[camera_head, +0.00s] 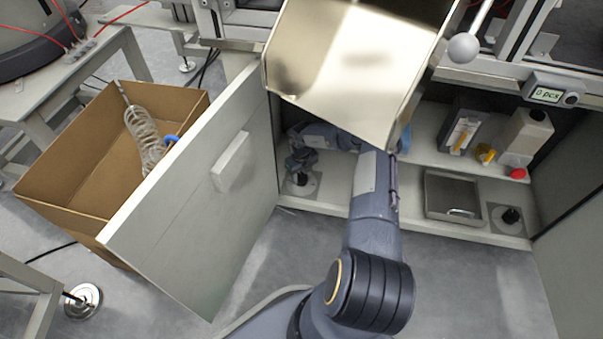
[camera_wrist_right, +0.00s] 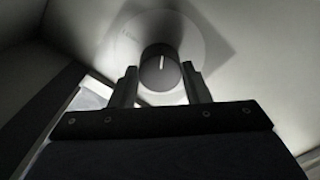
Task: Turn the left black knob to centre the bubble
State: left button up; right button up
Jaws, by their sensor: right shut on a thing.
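The left black knob (camera_head: 300,179) stands on a square plate at the left end of the cabinet floor. In the right wrist view the left black knob (camera_wrist_right: 160,66) is dark with a pale pointer line, on a light round disc (camera_wrist_right: 140,27). My right gripper (camera_head: 299,164) reaches into the cabinet. In the wrist view its two fingers (camera_wrist_right: 160,84) are on either side of the knob, shut on it. No bubble is visible in either view. My left gripper is out of view.
A second black knob (camera_head: 510,216) and a metal tray (camera_head: 453,196) are at the right of the cabinet floor. The open cabinet door (camera_head: 200,200) stands left of my arm. A metal chute (camera_head: 350,60) hangs above it. A cardboard box (camera_head: 70,170) is farther left.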

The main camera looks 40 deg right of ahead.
aim_at(302, 176)
jog(key=n, duration=0.4)
jog(key=shift+n, duration=0.3)
dwell(0.3)
jog(key=o, duration=1)
notch_tip(302, 176, up, 8)
jog(key=p, duration=0.4)
jog(key=shift+f, duration=0.1)
